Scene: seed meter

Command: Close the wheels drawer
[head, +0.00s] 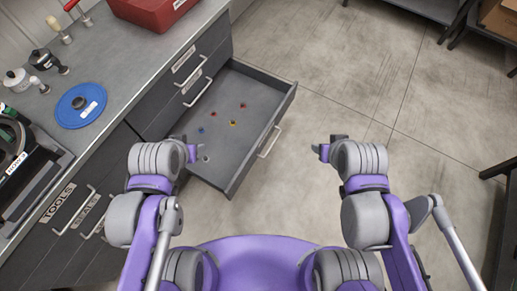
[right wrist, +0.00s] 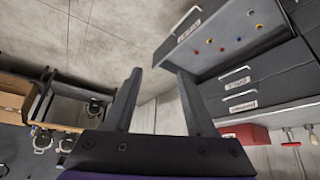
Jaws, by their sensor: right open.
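A dark grey drawer (head: 240,85) stands pulled out from the cabinet in the head view. It holds several small red, yellow and blue parts. Its bar handle (head: 269,142) is on the front panel, which also shows in the right wrist view (right wrist: 186,34) with a label too small to read. My right gripper (head: 318,148) is open and empty, right of the handle and apart from it; its spread fingers (right wrist: 159,72) show in the right wrist view. My left gripper (head: 192,152) is by the drawer's near left side, partly hidden by its own wrist; its opening is unclear.
Closed labelled drawers (head: 75,210) sit lower left. The floor (head: 330,75) right of the drawer is clear. A dark table (head: 498,170) stands at the right edge.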

